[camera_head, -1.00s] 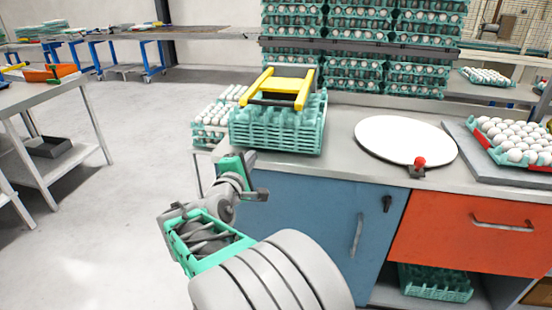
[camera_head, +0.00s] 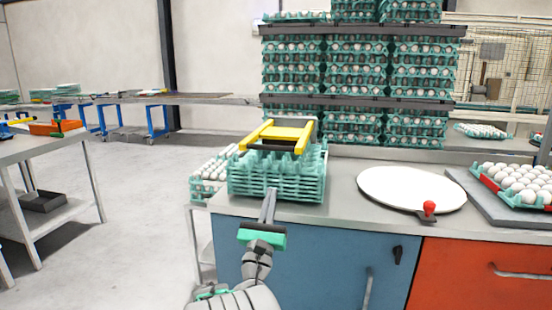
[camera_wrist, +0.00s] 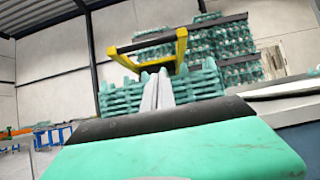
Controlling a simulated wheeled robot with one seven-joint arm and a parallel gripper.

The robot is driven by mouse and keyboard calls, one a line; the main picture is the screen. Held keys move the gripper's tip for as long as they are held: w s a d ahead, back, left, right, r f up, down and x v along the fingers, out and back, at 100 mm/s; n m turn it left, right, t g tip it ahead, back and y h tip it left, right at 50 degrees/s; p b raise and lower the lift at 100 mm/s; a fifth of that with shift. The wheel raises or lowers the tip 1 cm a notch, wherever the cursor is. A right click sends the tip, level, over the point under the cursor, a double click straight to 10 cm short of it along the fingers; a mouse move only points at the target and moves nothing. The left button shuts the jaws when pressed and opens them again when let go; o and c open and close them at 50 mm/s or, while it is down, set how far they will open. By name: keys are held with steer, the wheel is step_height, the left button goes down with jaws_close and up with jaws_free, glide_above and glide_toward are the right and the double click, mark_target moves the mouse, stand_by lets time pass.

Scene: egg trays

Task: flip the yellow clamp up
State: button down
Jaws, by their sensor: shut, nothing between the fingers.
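The yellow clamp (camera_head: 279,134) lies on top of a stack of green egg trays (camera_head: 276,187) at the left end of the counter. It has two yellow side arms and a dark crossbar at its near side. It also shows in the wrist view (camera_wrist: 181,50), above the fingers. My gripper (camera_head: 271,194) is shut and empty. Its fingers point up and forward, in front of the tray stack and below the clamp. In the wrist view the closed fingers (camera_wrist: 158,88) overlap the stack; I cannot tell whether they touch it.
Trays of white eggs (camera_head: 208,172) stand left of the stack. A white round plate (camera_head: 410,189) with a red knob (camera_head: 429,207) is to the right on the counter (camera_head: 340,190). Tall stacked egg trays (camera_head: 357,75) rise behind. Open floor lies to the left.

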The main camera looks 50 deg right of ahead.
steer(key=w+d+r+p, duration=0.2)
steer(key=d+r+p, duration=0.3)
steer(key=r, duration=0.2)
steer(key=shift+w+d+r, duration=0.25)
steer(key=shift+d+r, duration=0.1)
steer(key=shift+d, duration=0.05)
steer(key=shift+r, duration=0.1)
